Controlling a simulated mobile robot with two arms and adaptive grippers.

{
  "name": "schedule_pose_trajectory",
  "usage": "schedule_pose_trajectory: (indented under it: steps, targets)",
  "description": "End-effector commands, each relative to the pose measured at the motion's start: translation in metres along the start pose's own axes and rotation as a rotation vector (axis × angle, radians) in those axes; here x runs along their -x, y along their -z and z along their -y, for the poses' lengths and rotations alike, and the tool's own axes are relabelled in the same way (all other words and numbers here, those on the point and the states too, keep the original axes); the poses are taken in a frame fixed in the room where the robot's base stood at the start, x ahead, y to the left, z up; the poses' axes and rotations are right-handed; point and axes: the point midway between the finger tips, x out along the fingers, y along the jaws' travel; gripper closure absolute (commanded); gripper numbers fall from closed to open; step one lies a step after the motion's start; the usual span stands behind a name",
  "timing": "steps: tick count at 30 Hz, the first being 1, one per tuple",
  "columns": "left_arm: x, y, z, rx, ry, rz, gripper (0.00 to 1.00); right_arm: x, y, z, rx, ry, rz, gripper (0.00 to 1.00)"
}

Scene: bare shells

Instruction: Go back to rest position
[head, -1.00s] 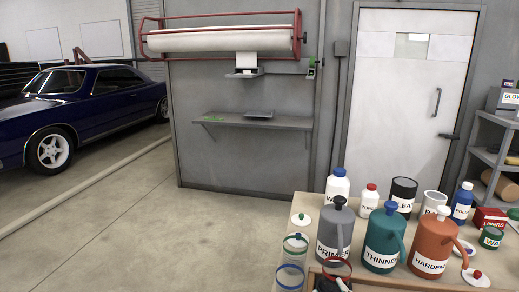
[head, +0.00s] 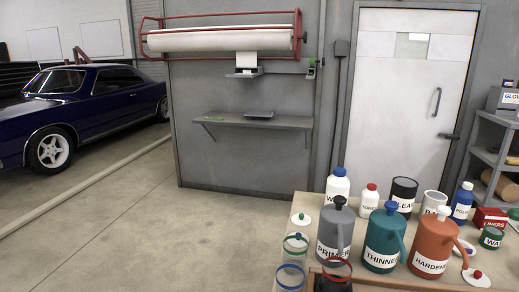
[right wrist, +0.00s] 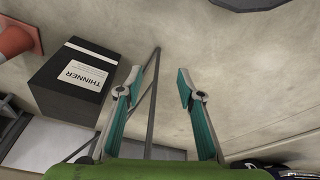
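My right gripper (right wrist: 160,80) is open and empty in the right wrist view. My left gripper is in neither view now.
A table (head: 291,217) at the lower right of the head view holds grey (head: 335,230), teal (head: 381,243) and orange (head: 432,247) jugs with several containers. The right wrist view shows a THINNER box (right wrist: 65,100) and cone (right wrist: 15,42).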

Motion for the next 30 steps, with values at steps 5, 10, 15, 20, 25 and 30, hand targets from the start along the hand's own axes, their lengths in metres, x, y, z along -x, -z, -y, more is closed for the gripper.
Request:
schedule_pose_trajectory:
  steps: [5, 10, 15, 20, 25, 30]
  targets:
    - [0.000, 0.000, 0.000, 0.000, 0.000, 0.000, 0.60, -0.072, -0.026, 0.004, 0.005, 0.005, 0.037, 0.66]
    - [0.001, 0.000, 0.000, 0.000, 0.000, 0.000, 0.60, -0.141, -0.069, 0.007, 0.012, 0.009, 0.070, 0.66]
    - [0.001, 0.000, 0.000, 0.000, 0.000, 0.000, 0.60, -0.197, -0.125, 0.010, 0.019, 0.013, 0.103, 0.66]
    - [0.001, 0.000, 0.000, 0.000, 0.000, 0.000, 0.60, -0.234, -0.186, 0.012, 0.027, 0.016, 0.135, 0.66]
    - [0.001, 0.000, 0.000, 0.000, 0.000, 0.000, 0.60, -0.254, -0.245, 0.012, 0.034, 0.018, 0.161, 0.66]
    - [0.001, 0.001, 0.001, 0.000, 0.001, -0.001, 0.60, -0.259, -0.278, 0.012, 0.039, 0.019, 0.174, 0.66]
